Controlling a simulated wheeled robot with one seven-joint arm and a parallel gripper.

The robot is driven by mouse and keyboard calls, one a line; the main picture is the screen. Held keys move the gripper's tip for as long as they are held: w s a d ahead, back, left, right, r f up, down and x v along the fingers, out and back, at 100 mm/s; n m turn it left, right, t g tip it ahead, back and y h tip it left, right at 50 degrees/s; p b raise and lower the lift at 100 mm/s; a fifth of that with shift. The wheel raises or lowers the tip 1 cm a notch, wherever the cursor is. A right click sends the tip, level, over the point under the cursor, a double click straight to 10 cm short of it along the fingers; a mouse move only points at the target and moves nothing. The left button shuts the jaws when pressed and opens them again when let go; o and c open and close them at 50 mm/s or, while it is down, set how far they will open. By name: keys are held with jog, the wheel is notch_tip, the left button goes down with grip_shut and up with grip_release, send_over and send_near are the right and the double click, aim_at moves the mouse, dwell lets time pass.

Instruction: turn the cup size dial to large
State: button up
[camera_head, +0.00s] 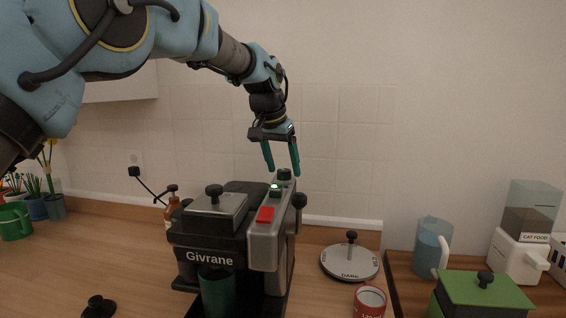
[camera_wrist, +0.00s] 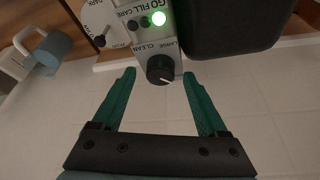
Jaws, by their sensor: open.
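The black coffee machine marked Givrane (camera_head: 210,258) stands on the counter, with a grey control strip on its right side. A round dark dial (camera_wrist: 160,69) with a pale pointer line sits at the strip's end, beside lettering that reads LARGE and CLEAN. The dial also shows at the strip's back in the head view (camera_head: 284,175). My gripper (camera_head: 283,171) is open and points down over it. In the wrist view my gripper (camera_wrist: 159,74) has one finger on each side of the dial, with visible gaps. Whether the fingertips are level with the dial is unclear.
A lit green light (camera_wrist: 158,19) and a red button (camera_head: 265,215) are on the same strip. A round grey plate marked DARK (camera_head: 349,264) and a red can (camera_head: 370,300) stand to the right. The tiled wall (camera_head: 340,130) is behind.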

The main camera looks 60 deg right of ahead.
jog(key=shift+f, duration=0.2)
grip_shut()
dwell(0.6)
